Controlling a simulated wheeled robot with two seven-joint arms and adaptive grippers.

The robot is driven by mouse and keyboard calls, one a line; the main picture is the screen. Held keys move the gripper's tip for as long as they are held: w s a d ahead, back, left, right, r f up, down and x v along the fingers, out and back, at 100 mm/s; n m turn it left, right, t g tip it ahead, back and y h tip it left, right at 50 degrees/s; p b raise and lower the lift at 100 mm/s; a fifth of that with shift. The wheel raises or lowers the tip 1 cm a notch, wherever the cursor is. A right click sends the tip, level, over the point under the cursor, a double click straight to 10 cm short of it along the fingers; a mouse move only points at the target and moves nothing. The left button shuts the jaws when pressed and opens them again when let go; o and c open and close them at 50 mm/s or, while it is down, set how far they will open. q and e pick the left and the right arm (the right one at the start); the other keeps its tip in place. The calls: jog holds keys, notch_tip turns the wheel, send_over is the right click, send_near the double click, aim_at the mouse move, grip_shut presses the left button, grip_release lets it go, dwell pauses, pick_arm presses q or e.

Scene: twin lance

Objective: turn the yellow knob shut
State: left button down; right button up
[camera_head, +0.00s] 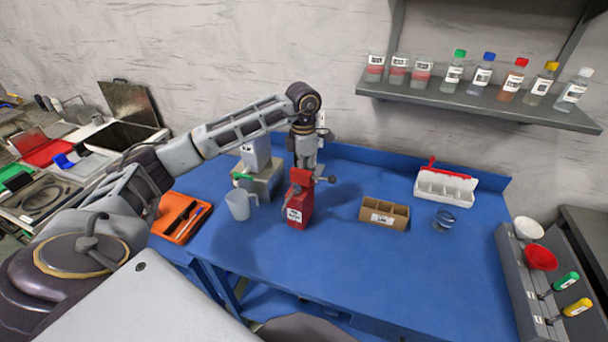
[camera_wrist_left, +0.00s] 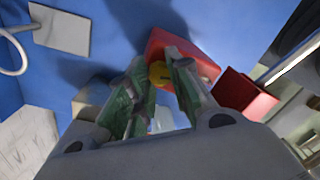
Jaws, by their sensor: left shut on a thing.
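The red labelled container (camera_head: 299,209) stands upright on the blue table. In the wrist view, the yellow knob (camera_wrist_left: 157,73) sits against the red body (camera_wrist_left: 196,57). My left gripper (camera_head: 303,172) reaches down onto the container's top from above. In the wrist view, the fingers of my left gripper (camera_wrist_left: 162,85) are closed on the yellow knob, one on each side. In the head view the knob is hidden by the gripper and the red body. My right gripper is in neither view.
A translucent jug (camera_head: 240,205) and a grey box-shaped device (camera_head: 262,178) stand left of the container. An orange tray (camera_head: 178,219) lies further left. A cardboard divider box (camera_head: 384,213) stands to the right. The table's front middle is clear. A shelf (camera_head: 480,102) holds several bottles.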

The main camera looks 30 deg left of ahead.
pick_arm(q)
jog(key=shift+m, duration=0.5)
jog(key=shift+m+b, duration=0.35)
jog(key=shift+m, duration=0.15)
jog(key=c, duration=1.3)
grip_release()
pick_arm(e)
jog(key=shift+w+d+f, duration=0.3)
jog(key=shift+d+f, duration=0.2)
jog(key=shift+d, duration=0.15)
pick_arm(q)
jog(key=shift+o, duration=0.2)
notch_tip(320, 180, up, 12)
jog(key=shift+w+a, duration=0.15)
jog(key=shift+w, duration=0.05)
